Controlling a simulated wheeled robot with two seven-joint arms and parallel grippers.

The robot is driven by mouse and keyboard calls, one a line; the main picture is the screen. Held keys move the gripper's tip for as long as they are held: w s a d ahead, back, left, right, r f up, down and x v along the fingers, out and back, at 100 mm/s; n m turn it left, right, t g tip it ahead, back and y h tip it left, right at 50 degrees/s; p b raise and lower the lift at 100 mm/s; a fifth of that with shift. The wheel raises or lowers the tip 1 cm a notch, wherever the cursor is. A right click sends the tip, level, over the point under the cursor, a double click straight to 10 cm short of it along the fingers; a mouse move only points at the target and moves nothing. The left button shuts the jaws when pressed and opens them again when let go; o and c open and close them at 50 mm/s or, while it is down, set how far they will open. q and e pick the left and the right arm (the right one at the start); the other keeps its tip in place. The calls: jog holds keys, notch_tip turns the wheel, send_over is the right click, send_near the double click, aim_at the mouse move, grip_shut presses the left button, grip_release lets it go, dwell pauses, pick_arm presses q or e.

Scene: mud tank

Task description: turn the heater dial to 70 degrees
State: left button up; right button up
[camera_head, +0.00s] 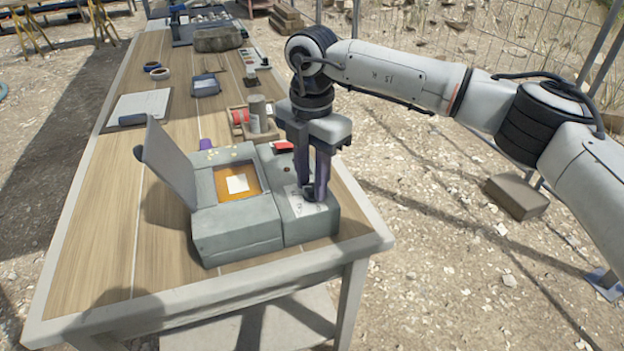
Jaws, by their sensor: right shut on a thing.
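The heater (236,238) is a grey box near the front right corner of the wooden table. Its lid (167,160) stands open on the left, and an orange-brown chamber with a pale square (237,184) in it shows. My right gripper (313,197) points down onto the top of the heater's right-hand section, with its fingers shut on the small dark dial (308,193). The fingers hide most of the dial, and the markings around it are too small to read. My left gripper is out of view.
A wooden holder with a red roll (239,117) and a grey cylinder (257,112) stands behind the heater. A clipboard (139,108), a blue-grey box (206,86) and small round dishes (158,73) lie farther back. The table (90,262) is bare at front left.

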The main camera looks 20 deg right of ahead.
aim_at(312, 187)
jog(key=shift+w+r+m, duration=0.1)
jog(key=shift+m, duration=1)
jog(key=shift+d, duration=0.1)
jog(key=o, duration=1)
jog(key=shift+o, duration=0.2)
notch_tip(312, 187, up, 10)
jog(key=shift+r+b, duration=0.15)
jog(key=shift+b, duration=0.2)
